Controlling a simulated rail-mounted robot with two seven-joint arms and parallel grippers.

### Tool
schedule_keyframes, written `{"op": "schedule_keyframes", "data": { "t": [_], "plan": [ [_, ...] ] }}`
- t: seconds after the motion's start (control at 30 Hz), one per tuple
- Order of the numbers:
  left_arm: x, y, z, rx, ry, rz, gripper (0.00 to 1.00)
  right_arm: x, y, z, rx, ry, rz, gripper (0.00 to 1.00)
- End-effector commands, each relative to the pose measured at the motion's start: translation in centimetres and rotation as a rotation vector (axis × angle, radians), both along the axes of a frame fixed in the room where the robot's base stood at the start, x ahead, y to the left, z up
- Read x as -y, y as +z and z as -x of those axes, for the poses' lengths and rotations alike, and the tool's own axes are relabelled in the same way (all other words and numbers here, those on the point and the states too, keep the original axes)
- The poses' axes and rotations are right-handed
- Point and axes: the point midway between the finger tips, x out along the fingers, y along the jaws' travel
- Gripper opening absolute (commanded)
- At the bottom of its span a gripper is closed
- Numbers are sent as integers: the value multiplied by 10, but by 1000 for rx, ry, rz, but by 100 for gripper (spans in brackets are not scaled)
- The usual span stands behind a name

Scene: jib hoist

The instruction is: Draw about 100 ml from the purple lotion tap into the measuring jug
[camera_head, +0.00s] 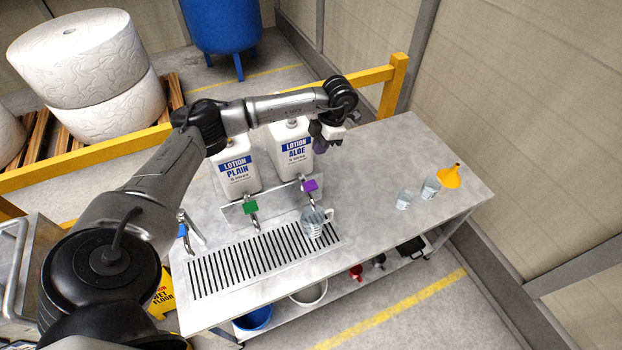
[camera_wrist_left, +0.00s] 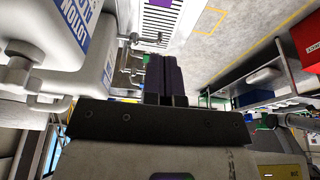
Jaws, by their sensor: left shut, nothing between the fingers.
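The purple lotion tap (camera_head: 310,186) stands at the right end of the tap bar, in front of the bottle marked LOTION ALOE (camera_head: 292,150). The clear measuring jug (camera_head: 313,222) stands upright on the slotted drip grate, under or just in front of that tap's spout. Its fill level is too small to read. My left gripper (camera_head: 319,143) is above and behind the purple tap, beside the aloe bottle, apart from tap and jug. In the left wrist view its dark fingers (camera_wrist_left: 166,76) are shut together with nothing between them. My right gripper is not in view.
A green tap (camera_head: 250,207) and the bottle marked LOTION PLAIN (camera_head: 236,170) stand to the left. Two clear beakers (camera_head: 404,199) (camera_head: 430,187) and a yellow funnel (camera_head: 449,176) stand on the right of the bench. The bench between jug and beakers is clear.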

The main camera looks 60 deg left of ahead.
Motion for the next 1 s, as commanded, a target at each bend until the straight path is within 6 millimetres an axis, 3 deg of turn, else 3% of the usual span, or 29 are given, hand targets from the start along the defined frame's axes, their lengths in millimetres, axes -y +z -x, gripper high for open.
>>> {"op": "schedule_keyframes", "data": {
  "t": [0.37, 1.0],
  "plan": [
    [0, -11, 4, -2, 0, 1, 0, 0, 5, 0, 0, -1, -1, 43],
    [-2, -113, 29, -1, 1, 2, 0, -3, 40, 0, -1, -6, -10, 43]
  ]
}}
